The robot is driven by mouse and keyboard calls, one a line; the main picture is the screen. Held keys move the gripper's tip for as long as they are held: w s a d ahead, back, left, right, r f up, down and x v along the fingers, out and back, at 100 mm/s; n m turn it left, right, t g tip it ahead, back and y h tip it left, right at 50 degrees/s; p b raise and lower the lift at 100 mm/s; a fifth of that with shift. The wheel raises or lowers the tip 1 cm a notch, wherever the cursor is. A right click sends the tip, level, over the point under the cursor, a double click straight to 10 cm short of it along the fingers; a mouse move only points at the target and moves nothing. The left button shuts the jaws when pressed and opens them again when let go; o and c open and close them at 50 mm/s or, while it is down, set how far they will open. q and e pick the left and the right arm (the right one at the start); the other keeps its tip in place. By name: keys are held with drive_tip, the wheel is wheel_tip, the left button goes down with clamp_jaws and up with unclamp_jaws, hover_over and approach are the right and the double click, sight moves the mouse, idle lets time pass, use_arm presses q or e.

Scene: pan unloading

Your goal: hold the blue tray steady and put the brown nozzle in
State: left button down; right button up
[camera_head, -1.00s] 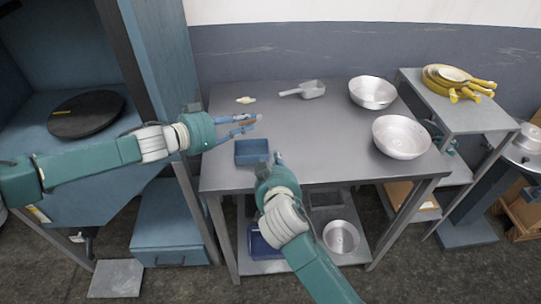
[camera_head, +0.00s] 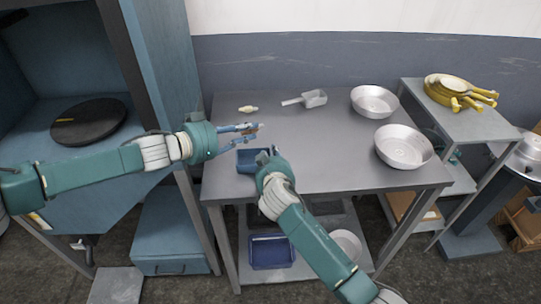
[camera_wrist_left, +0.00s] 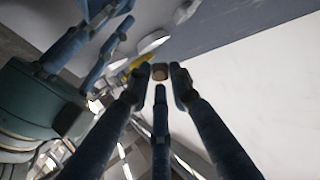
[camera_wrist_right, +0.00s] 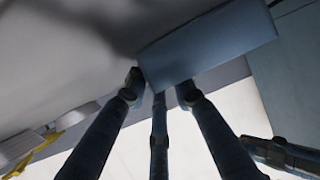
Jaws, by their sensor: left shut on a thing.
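The brown nozzle (camera_wrist_left: 160,72) is pinched between the fingertips of my left gripper (camera_head: 254,130), which is shut on it. In the head view this gripper is above the table, just behind and above the blue tray (camera_head: 250,167). The tray is a small open box on the left part of the table. My right gripper (camera_head: 268,156) is at the tray's right side. In the right wrist view the blue tray (camera_wrist_right: 208,45) covers some of the fingertips of my right gripper (camera_wrist_right: 158,88). I cannot tell whether they are closed on its wall.
A small cream-coloured piece (camera_head: 248,109) and a metal scoop (camera_head: 306,99) lie at the back of the table (camera_head: 320,150). Two metal bowls (camera_head: 374,101) (camera_head: 403,147) stand at the right. The table's middle is clear. Yellow-handled pans (camera_head: 458,92) are on a side shelf.

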drive_tip(key=shift+c, duration=0.3)
clamp_jaws()
use_arm(q)
drive_tip(key=shift+w+f+m+g+h, duration=0.2)
drive_tip(key=shift+f+m+g+h, duration=0.1)
drive_tip(key=shift+m+g, duration=0.15)
drive_tip(key=shift+s+a+f+m+g+h, duration=0.1)
drive_tip(key=shift+f+m+g+h, duration=0.2)
drive_tip(key=shift+m+h, duration=0.1)
drive_tip(key=shift+s+a+f+m+g+h, duration=0.15)
drive_tip(key=shift+s+f+m+g, duration=0.2)
drive_tip(key=shift+f, duration=0.5)
drive_tip(key=shift+s+a+f+m+g+h, duration=0.1)
drive_tip(key=shift+s+a+f+m+g, duration=0.15)
drive_tip(key=shift+f+g, duration=0.45)
drive_tip(key=shift+s+a+f+m+g+h, duration=0.1)
drive_tip(key=shift+s+f+m+g+h, duration=0.2)
drive_tip(key=shift+f, duration=0.7)
